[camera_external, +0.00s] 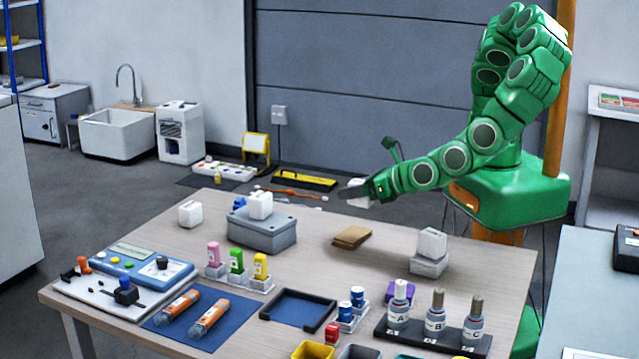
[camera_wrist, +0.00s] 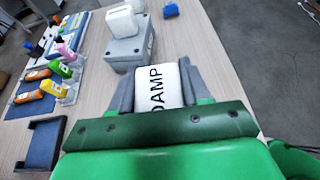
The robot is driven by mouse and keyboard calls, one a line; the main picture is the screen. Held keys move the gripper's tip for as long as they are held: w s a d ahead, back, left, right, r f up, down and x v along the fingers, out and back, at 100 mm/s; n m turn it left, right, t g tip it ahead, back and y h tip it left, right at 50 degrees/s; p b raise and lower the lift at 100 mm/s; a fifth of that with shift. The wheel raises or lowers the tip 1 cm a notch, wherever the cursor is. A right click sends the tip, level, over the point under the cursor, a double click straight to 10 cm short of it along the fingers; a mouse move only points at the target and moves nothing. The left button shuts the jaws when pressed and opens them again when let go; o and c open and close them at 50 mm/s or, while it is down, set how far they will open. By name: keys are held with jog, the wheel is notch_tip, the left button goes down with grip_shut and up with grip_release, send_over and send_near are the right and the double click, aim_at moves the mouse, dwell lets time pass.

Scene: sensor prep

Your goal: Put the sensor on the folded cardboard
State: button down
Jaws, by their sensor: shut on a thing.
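My gripper (camera_external: 350,191) is shut on a white block-shaped sensor (camera_external: 361,198), held in the air above the table. In the wrist view, the sensor (camera_wrist: 159,86) sits between the two grey fingers of my gripper (camera_wrist: 157,75) and bears black lettering that reads "DAMP". The folded cardboard (camera_external: 351,237) is a small brown flat piece lying on the table, below the held sensor and apart from it. I cannot make out the cardboard in the wrist view.
A grey box (camera_external: 262,234) with a white block (camera_external: 260,205) on top stands left of the cardboard. Another white block (camera_external: 432,243) sits on a light box to the right. Labelled bottles (camera_external: 435,318) stand in front. Bare tabletop surrounds the cardboard.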

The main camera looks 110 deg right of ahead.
aim_at(352, 234)
jog(key=shift+w+d+f, duration=0.1)
jog(key=shift+d+f, duration=0.55)
jog(key=shift+f, duration=0.95)
jog(key=shift+w+d+f, duration=0.1)
jog(key=shift+d+f, duration=0.55)
jog(key=shift+f, duration=0.9)
jog(key=shift+d+f, duration=0.65)
jog(key=shift+f, duration=0.95)
jog(key=shift+f, duration=0.1)
jog(key=c, duration=0.5)
grip_release()
jog(key=shift+v, duration=6.1)
